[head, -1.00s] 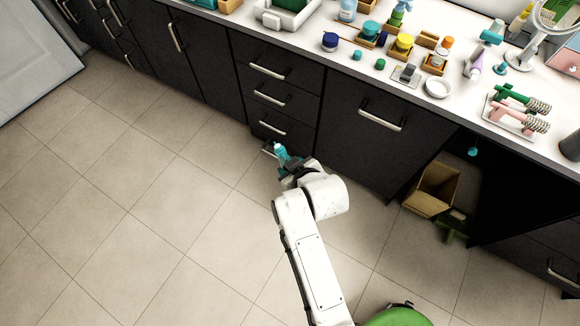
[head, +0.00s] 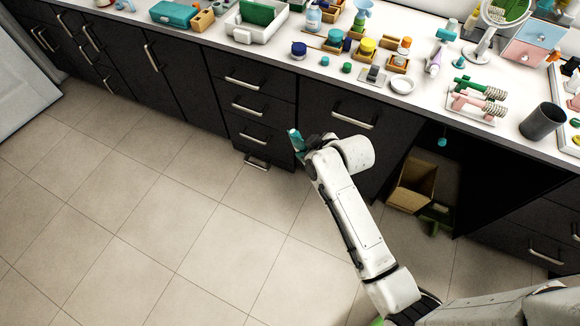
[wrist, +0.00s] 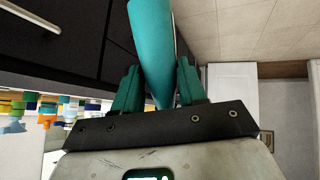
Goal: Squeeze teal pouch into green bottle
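The teal pouch (head: 296,138) is upright in my gripper (head: 303,150), in front of the dark drawers and below the counter top. In the wrist view, the smooth teal pouch (wrist: 152,40) stands between the two teal fingers (wrist: 158,88), which are closed on its sides. A small bottle with a light-blue funnel-shaped top (head: 361,14) stands at the back of the counter, at the upper edge of the head view. It looks like the green bottle, but little of its body shows. My gripper is below and left of it in the picture.
The white counter holds a yellow-lidded jar (head: 367,45), a white dish (head: 402,85), a rack of pink and green tools (head: 475,103) and a dark cup (head: 542,121). Below are drawer handles (head: 247,109) and an open cardboard box (head: 412,186). The tiled floor at left is clear.

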